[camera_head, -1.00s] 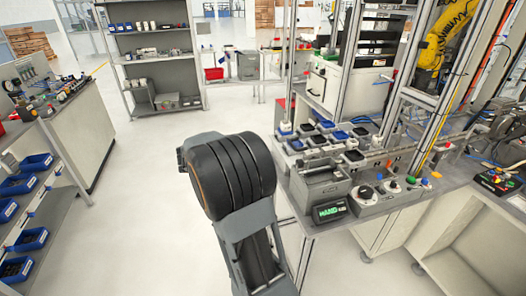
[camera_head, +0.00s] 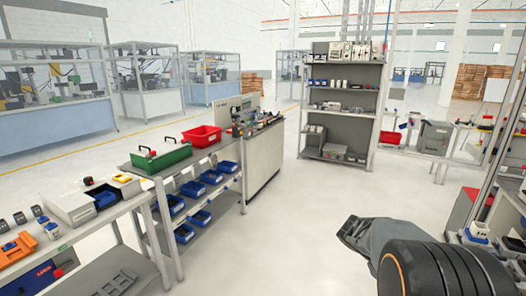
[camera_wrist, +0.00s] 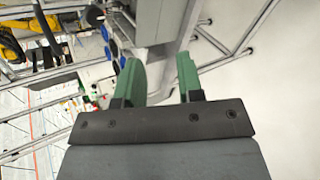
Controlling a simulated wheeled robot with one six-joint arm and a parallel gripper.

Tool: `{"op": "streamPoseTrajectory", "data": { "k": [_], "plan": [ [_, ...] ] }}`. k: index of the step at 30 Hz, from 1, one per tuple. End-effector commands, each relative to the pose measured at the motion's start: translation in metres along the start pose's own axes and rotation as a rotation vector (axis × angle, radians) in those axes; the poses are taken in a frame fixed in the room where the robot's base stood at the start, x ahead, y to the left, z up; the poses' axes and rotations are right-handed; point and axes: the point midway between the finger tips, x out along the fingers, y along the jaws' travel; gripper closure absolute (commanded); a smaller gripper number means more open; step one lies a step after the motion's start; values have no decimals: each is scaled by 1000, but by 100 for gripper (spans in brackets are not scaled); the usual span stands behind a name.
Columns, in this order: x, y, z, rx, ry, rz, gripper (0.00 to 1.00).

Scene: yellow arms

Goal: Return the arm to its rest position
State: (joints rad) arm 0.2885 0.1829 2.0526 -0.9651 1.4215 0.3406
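My gripper (camera_wrist: 160,82) shows in the wrist view with its two green fingers apart and nothing seen between them. A grey beam or panel lies behind the fingers, with pale floor to their right. In the head view my arm's black and grey links fill the lower right corner. The gripper itself is not visible in that view. No held object shows in either view.
A workbench with a green bin (camera_head: 161,157), a red bin (camera_head: 201,136) and blue bins below stands at left. A grey shelf (camera_head: 343,95) stands at the back. Open floor (camera_head: 290,225) lies between the benches and my arm.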

Motion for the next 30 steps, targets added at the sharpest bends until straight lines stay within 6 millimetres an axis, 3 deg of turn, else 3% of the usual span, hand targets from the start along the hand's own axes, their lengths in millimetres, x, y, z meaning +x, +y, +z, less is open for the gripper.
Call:
{"op": "streamPoseTrajectory", "data": {
  "k": [3, 6, 10, 14, 18, 30],
  "plan": [
    [-29, -56, 26, -69, 172, -323, 66],
    [-65, -95, 47, -82, 351, -562, 66],
    [-108, -124, 74, -56, 546, -776, 66],
    [-136, -134, 97, -19, 667, -901, 66],
    [-149, -134, 115, -12, 738, -938, 66],
    [-159, -128, 123, -21, 799, -936, 66]
  ]
}}
